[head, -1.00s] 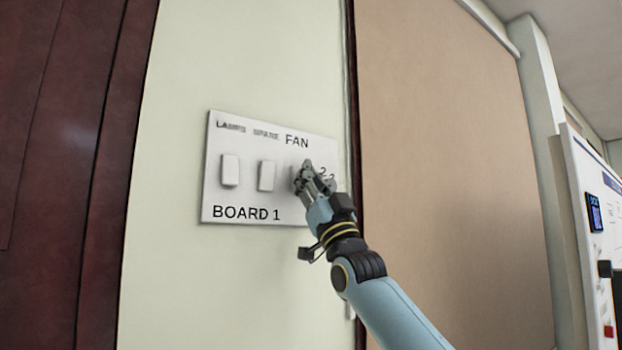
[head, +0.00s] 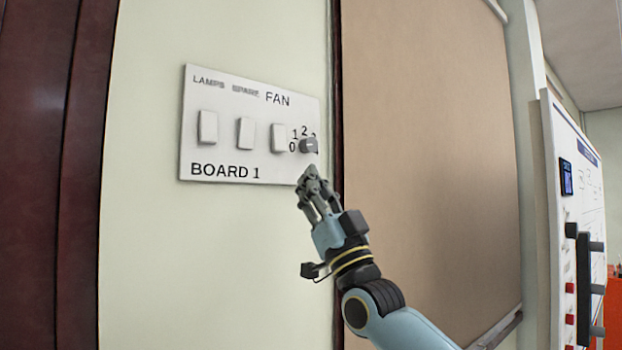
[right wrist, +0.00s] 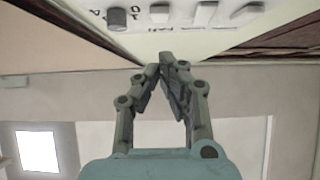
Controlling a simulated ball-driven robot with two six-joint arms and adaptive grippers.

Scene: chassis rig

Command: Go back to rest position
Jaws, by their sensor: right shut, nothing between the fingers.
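My right gripper (head: 312,175) is shut and empty in the head view. Its fingertips are just below the lower right part of the white switch board (head: 225,171), apart from it as far as I can tell. The right wrist view also shows the gripper (right wrist: 153,66), with its fingertips together and nothing between them. The board reads BOARD 1 and carries several white rocker switches, one of them under the word FAN (head: 279,138). A grey rotary knob (head: 309,146) with numbers around it sits at the right. My left gripper is not in view.
The board is on a pale wall (head: 240,260). A dark red wooden panel (head: 50,180) is at the left. A large tan panel (head: 430,150) is right of the wall. A white panel (head: 556,230) with dark handles stands at the far right.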

